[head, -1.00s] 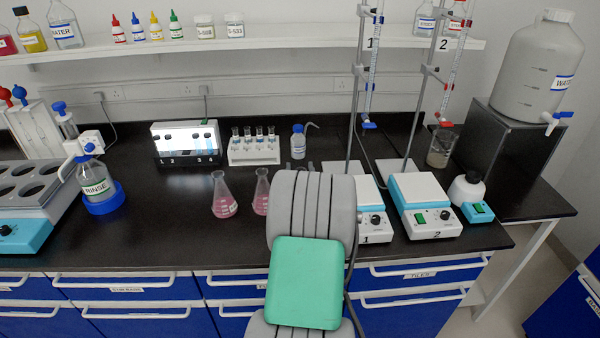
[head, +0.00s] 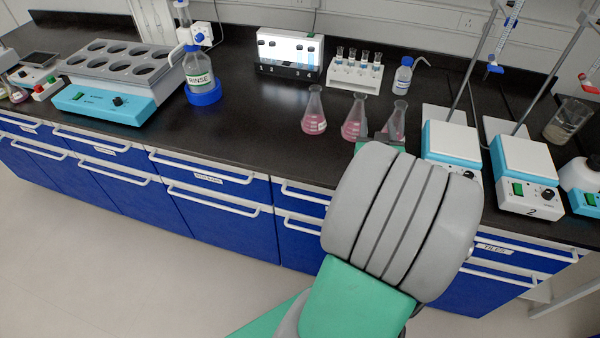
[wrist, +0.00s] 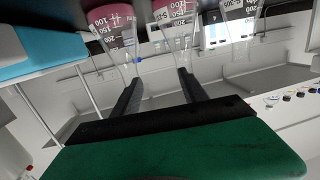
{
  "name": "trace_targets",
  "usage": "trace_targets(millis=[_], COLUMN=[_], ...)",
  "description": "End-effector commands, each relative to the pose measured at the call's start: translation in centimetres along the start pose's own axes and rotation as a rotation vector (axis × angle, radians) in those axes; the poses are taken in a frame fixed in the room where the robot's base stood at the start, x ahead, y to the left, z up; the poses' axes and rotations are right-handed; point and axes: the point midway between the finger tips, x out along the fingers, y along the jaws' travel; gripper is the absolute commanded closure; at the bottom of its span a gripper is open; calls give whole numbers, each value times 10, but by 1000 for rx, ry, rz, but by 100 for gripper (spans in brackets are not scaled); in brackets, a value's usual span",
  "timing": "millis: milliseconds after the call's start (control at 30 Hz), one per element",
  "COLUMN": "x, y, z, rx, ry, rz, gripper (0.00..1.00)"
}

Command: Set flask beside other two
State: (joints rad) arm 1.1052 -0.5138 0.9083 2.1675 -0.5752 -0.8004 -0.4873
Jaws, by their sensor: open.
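Three conical flasks with pink liquid stand upright in a row on the black bench: the left flask (head: 313,112), the middle flask (head: 354,120) and the right flask (head: 394,118), whose lower part is partly hidden by my arm. The wrist view shows them upside down, with the right flask (wrist: 115,28) at picture left, the middle flask (wrist: 175,30) in the centre and the left flask (wrist: 240,30) at picture right. My gripper (wrist: 163,82) is open and empty, its two dark fingers pointing at the flasks. In the head view my arm mostly hides it.
Hotplate 1 (head: 451,138) and hotplate 2 (head: 525,157) stand close on the right. A white vial rack (head: 355,75), a small wash bottle (head: 403,75) and a light box (head: 288,50) stand behind. The bench left of the flasks is clear up to the rinse bottle (head: 200,75).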

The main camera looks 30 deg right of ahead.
Motion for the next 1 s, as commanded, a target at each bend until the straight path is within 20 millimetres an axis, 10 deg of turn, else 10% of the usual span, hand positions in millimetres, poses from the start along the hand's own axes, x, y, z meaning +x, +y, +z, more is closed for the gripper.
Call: trace_targets(millis=[167,300,500,600,1000], x=[-27,-114,-236,-262,-267], y=[-161,-240,-252,-246,-244], z=[19,41,46,45,45], rx=[-120,-267,-441,-474,-480], ry=[-340,-684,-1049,-1123,-1142], rz=[-391,-579,-614,-600,-595], gripper=[49,49,49,49,49])
